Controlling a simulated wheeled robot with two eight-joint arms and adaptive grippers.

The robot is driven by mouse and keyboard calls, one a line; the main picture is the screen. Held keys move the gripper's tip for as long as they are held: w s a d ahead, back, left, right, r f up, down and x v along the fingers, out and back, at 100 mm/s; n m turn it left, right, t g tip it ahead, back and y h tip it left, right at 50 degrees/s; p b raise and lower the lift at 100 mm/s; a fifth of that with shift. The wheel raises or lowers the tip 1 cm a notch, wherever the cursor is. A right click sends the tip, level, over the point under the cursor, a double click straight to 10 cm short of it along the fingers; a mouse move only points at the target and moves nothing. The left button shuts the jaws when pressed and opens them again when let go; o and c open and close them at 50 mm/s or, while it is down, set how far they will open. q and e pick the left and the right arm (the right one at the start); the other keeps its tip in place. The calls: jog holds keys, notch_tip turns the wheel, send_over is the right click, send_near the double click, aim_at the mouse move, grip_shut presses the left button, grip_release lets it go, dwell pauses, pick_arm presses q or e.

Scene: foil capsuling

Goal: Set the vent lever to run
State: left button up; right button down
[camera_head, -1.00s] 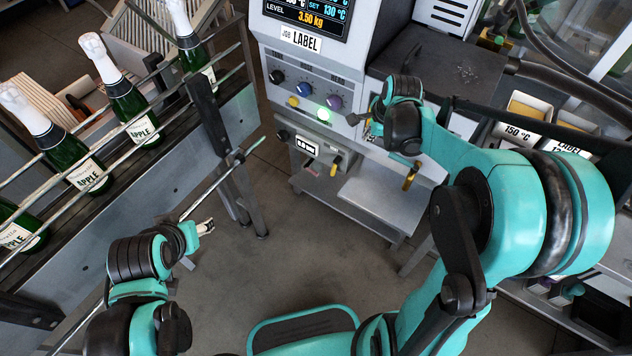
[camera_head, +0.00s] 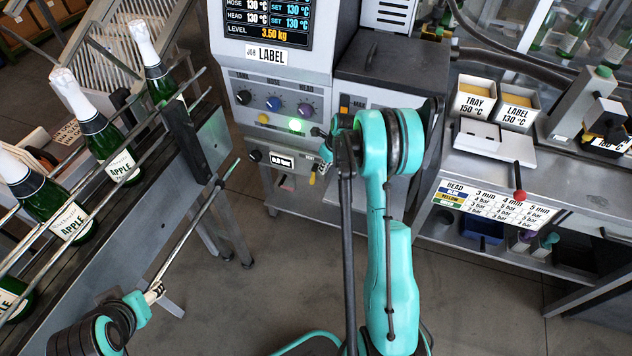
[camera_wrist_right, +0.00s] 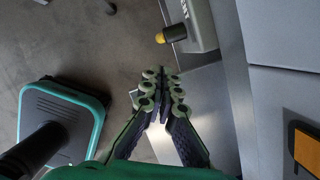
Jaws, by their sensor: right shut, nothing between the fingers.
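The vent lever shows in the right wrist view as a yellow knob (camera_wrist_right: 161,38) on a short grey stem. It sticks out of a grey box (camera_wrist_right: 205,25) with a partly visible label. A small yellow-tipped lever (camera_head: 312,175) also shows in the head view, below the melter's dials; which setting it is at I cannot tell. My right gripper (camera_wrist_right: 162,75) is shut and empty, a little below the knob in the wrist picture and apart from it. In the head view my right arm mostly hides this gripper. My left gripper (camera_head: 154,291) hangs low at the left, its fingers unclear.
A conveyor with green bottles (camera_head: 105,140) runs along the left. A bench with tray and label tanks (camera_head: 490,100) stands at the right. The floor between is clear.

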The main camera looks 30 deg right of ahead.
aim_at(314, 175)
pick_arm(q)
notch_tip(314, 175, down, 4)
jog(key=b, duration=0.4)
jog(key=shift+f, duration=0.15)
pick_arm(e)
jog(key=x, duration=1)
pick_arm(q)
jog(key=shift+a, duration=0.75)
pick_arm(e)
jog(key=shift+w+t+y, duration=0.1)
jog(key=shift+t+y, duration=0.3)
